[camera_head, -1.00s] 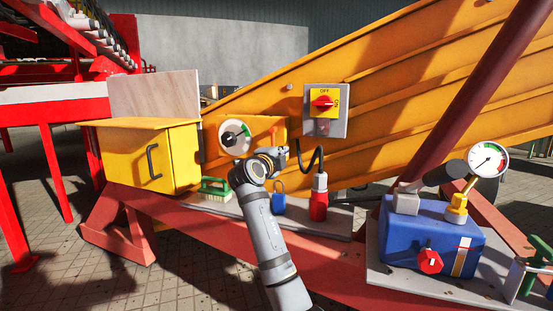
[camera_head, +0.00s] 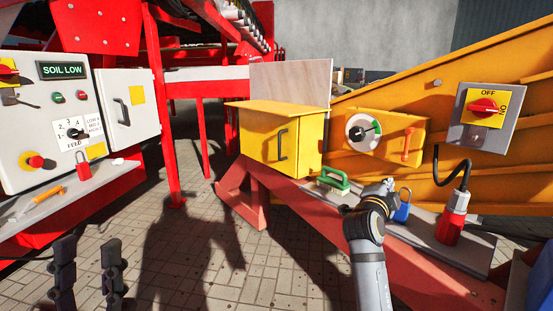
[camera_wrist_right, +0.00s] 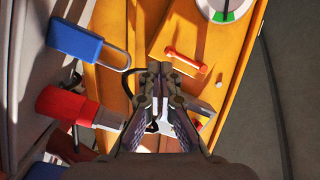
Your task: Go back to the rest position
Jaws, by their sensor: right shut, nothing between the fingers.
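My left gripper (camera_head: 88,250) shows at the bottom left of the head view. Its two dark fingers point up and stand apart, with nothing between them. My right arm rises from the bottom right of the head view, in front of the red beam. Its wrist mostly hides the right gripper there. In the right wrist view the right gripper (camera_wrist_right: 164,68) has its fingertips together, empty, in front of the yellow machine side. A blue padlock (camera_wrist_right: 75,40) and a red plug (camera_wrist_right: 70,106) lie to its left in that view.
A control panel (camera_head: 48,110) with a small shelf stands at the left. A yellow box (camera_head: 268,145), a green-handled brush (camera_head: 333,180), a dial (camera_head: 362,132) and a switch box (camera_head: 487,118) line the machine. Bare paved floor (camera_head: 205,265) lies between the arms.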

